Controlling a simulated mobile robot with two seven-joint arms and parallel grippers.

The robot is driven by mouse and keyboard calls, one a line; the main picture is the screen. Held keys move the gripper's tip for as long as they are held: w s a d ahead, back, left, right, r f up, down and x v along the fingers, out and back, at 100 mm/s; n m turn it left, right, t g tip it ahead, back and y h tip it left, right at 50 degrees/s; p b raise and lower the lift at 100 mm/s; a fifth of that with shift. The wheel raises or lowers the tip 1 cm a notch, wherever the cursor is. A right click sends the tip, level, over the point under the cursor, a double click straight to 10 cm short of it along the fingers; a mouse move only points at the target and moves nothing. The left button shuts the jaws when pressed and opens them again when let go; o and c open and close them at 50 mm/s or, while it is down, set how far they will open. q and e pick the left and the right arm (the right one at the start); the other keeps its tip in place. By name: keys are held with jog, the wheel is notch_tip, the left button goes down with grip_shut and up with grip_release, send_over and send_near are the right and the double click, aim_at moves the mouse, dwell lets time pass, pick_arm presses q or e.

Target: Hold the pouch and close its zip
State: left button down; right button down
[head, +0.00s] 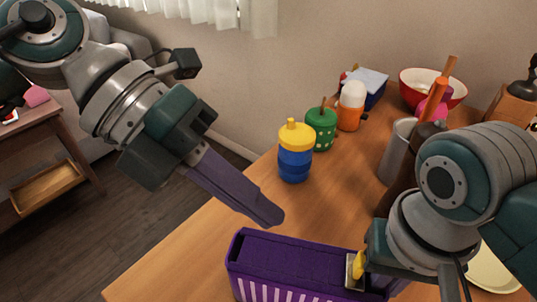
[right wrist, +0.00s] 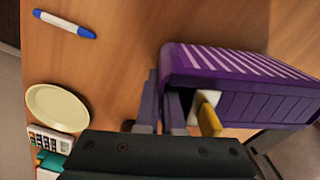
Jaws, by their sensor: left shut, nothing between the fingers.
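The purple pouch (head: 300,258) with white stripes lies on the wooden table at the bottom of the head view, its dark top facing up. It also shows in the right wrist view (right wrist: 235,75). The zip's pale slider with a yellow pull tab (head: 358,264) is at the pouch's right end, also in the right wrist view (right wrist: 210,120). My left gripper (head: 268,214) is shut and empty, above and behind the pouch's left part, apart from the tab. My right gripper (right wrist: 163,105) appears shut on the pouch's end wall beside the slider; my arm partly hides this in the head view.
A blue and yellow jar (head: 295,155), a green pot (head: 321,128) and an orange and white bottle (head: 350,106) stand behind. A red bowl (head: 443,92) is at the back right. A pale plate (right wrist: 57,107) and a marker (right wrist: 65,24) lie near my right gripper. Table left of the jar is clear.

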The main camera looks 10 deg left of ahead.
pick_arm(q)
jog(key=v, duration=0.3)
jog(key=shift+a+r, duration=0.25)
jog(key=shift+r, duration=0.1)
pick_arm(e)
jog(key=c, duration=1)
grip_release()
jog(key=shift+o, duration=0.2)
jog(key=shift+r, duration=0.1)
